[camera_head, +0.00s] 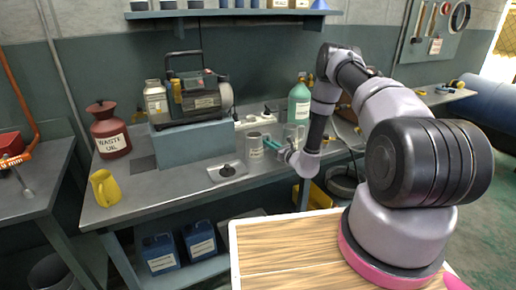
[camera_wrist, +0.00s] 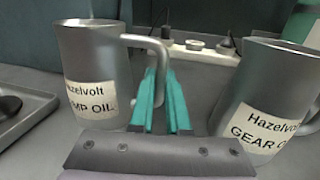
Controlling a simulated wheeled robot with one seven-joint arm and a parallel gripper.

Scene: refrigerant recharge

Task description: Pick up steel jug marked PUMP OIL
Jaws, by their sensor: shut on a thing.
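The steel jug marked PUMP OIL (camera_wrist: 97,65) stands upright at the left of the wrist view, its label partly cut off at the left. In the head view the jug (camera_head: 254,146) is on the workbench. My gripper (camera_wrist: 160,85) has its teal fingers shut on the jug's handle (camera_wrist: 148,42), to the right of its body. In the head view my gripper (camera_head: 268,144) reaches in from the right. The jug appears to rest on the bench; I see no clear gap under it.
A similar steel jug marked GEAR OIL (camera_wrist: 268,100) stands close to the right of my fingers. A grey tray (camera_head: 232,176) lies just left of the pump oil jug. A green bottle (camera_head: 299,102), a pump machine (camera_head: 205,97) and a power strip (camera_head: 255,121) are behind.

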